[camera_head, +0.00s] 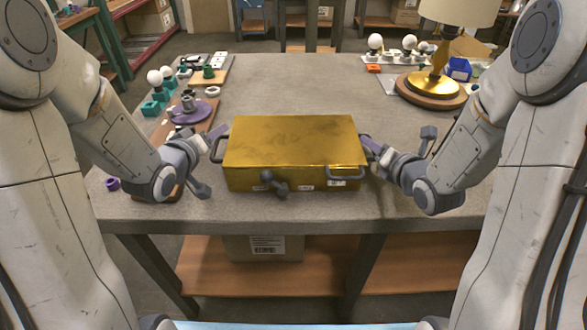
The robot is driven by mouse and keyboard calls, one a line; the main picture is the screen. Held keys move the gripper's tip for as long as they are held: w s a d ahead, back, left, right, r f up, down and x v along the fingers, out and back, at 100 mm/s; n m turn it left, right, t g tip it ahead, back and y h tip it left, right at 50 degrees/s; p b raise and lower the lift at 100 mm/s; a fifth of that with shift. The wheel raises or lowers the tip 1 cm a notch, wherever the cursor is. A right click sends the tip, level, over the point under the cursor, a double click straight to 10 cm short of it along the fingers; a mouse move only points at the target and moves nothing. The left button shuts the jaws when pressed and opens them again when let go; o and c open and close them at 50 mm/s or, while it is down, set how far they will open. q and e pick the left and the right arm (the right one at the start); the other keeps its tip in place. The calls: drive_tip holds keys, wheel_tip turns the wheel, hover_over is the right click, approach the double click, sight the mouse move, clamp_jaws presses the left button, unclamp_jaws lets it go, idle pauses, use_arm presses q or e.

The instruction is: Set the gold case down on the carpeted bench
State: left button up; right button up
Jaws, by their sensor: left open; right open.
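The gold case (290,140) sits closed and level on the grey carpeted bench (290,85), near its front edge. Its front face has a dark latch and a handle, and there are handles on its sides. My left gripper (218,145) is at the case's left side by the left handle, with its jaws open. My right gripper (367,147) is at the right side of the case, with its jaws open. The right handle and the fingertips there are partly hidden.
A lamp with a gold stem and wooden base (432,88) stands at the back right. White bulbs (409,43) and a blue bin (459,68) are near it. More bulbs, teal holders and a purple disc (189,113) lie at the left. The bench middle behind the case is clear.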

use_arm(q)
wheel_tip(320, 180, up, 6)
drive_tip(key=shift+r, duration=0.1)
use_arm(e)
wheel_tip(320, 180, up, 10)
idle(0.5)
use_arm(q)
drive_tip(key=shift+s+a, duration=0.1)
idle(0.3)
